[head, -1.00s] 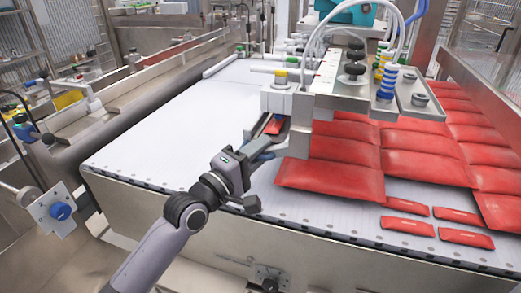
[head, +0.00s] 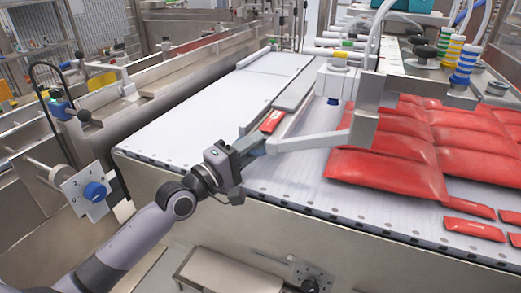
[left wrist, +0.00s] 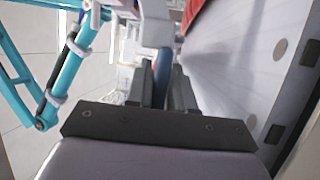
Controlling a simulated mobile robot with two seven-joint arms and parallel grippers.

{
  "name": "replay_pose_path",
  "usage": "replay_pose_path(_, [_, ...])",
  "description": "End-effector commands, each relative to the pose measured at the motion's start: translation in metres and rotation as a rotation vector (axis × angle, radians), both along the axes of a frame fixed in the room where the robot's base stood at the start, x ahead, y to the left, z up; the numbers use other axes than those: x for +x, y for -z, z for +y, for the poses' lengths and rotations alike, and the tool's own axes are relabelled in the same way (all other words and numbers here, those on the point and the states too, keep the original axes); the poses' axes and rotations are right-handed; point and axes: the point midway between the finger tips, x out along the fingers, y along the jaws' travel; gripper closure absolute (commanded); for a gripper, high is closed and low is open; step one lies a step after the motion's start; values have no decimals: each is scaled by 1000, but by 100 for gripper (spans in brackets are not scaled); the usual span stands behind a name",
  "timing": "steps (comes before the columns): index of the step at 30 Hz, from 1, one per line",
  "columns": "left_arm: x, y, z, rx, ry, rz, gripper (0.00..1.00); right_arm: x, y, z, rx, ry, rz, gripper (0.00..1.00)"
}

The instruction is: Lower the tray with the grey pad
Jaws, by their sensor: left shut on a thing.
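The tray, a long narrow grey piece (head: 297,94), lies slanted above the white belt, with a small red packet (head: 271,121) on its near end. I cannot clearly tell its grey pad from the rest. My left gripper (head: 253,148) is shut at the tray's near end, by the belt's front edge; a light grey bar (head: 312,141) runs right from there to an upright bracket. In the left wrist view, the dark fingers (left wrist: 163,88) are close together around something bluish, and the held part is mostly hidden. My right gripper is not in view.
Large red bags (head: 388,173) and small red packets (head: 474,229) lie to the right on the belt. A white picker block (head: 337,80) with hoses stands behind the bar. The white belt (head: 205,125) is clear left of the tray.

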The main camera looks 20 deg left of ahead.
Motion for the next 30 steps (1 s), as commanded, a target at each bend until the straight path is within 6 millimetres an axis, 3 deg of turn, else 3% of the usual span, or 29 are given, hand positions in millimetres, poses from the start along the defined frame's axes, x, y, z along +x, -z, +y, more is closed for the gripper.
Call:
replay_pose_path(18, [1, 0, 8, 2, -6, -15, 100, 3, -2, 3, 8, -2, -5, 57])
replay_pose_path(19, [1, 0, 8, 2, -6, -15, 74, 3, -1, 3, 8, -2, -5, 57])
replay_pose_path(21, [1, 0, 8, 1, -6, -14, 60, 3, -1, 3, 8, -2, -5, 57])
replay_pose_path(30, [0, 3, 7, 1, -3, -5, 60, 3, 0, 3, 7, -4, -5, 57])
